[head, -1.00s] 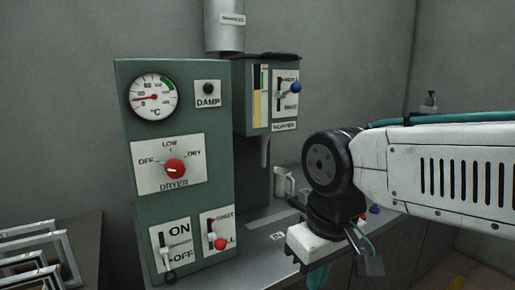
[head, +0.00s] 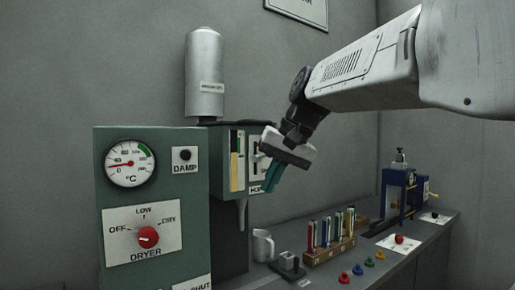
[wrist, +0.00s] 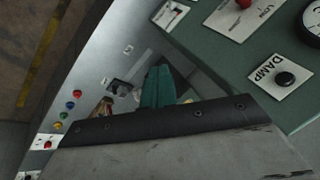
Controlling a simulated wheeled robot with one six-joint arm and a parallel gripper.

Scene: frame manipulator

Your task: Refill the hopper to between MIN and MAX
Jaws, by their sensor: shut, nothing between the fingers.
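The hopper (head: 229,160) is a green box behind the dryer panel, with a label plate partly hidden by my gripper. Its level window (head: 237,160) shows a pale yellow column with a green and dark scale beside it; the MIN and MAX marks are too small to read. A grey metal canister (head: 205,75) with a small label stands above the hopper. My gripper (head: 272,178) is in front of the hopper's right side, its teal fingers together and empty, pointing down. The shut fingers also show in the wrist view (wrist: 158,88). The hopper's lever is mostly hidden behind the gripper.
The dryer panel (head: 155,225) stands at the left with a gauge, red knob and DAMP button. On the counter are a grey jug (head: 263,245), a rack of coloured sticks (head: 330,250), coloured buttons (head: 358,269) and a blue machine (head: 398,192).

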